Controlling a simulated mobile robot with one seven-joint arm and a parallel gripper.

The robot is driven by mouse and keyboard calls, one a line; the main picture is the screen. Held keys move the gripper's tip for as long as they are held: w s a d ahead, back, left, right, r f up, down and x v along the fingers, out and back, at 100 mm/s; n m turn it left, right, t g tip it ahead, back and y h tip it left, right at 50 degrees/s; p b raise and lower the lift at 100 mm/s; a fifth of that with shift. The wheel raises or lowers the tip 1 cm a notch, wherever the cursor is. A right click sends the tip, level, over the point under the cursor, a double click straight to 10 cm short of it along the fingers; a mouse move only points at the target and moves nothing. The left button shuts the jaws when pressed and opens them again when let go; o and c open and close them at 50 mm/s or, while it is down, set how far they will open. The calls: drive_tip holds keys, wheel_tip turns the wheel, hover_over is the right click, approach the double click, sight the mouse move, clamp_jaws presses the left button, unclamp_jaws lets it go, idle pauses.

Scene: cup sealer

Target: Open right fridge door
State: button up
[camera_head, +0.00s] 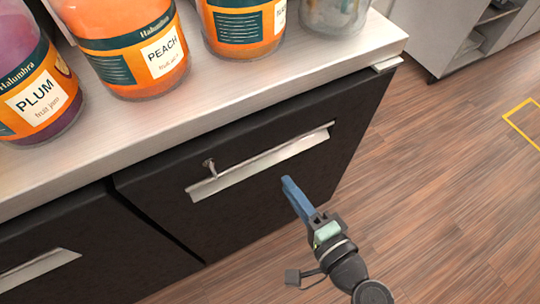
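The right fridge door (270,205) is a black panel under the pale counter and looks shut. A long silver handle (262,163) runs along its upper part, slanting up to the right. A small metal lock or key (209,168) sticks out above the handle's left end. My gripper (287,181) has blue fingers and is in front of the door, just below the right half of the handle. It appears apart from the handle and holds nothing visible. The fingers overlap in this view, so their opening cannot be told.
The left fridge door (95,255) with its own silver handle (40,268) is at the lower left. Jars, including plum (40,95) and peach (155,55), stand on the counter (225,95). A grey cabinet (435,35) stands behind.

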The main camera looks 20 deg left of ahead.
sight(268, 158)
drive_tip(key=x, duration=1)
drive_tip(key=shift+w+a+b, duration=0.1)
drive_tip(key=shift+b, duration=0.25)
clamp_jaws()
idle(0.8)
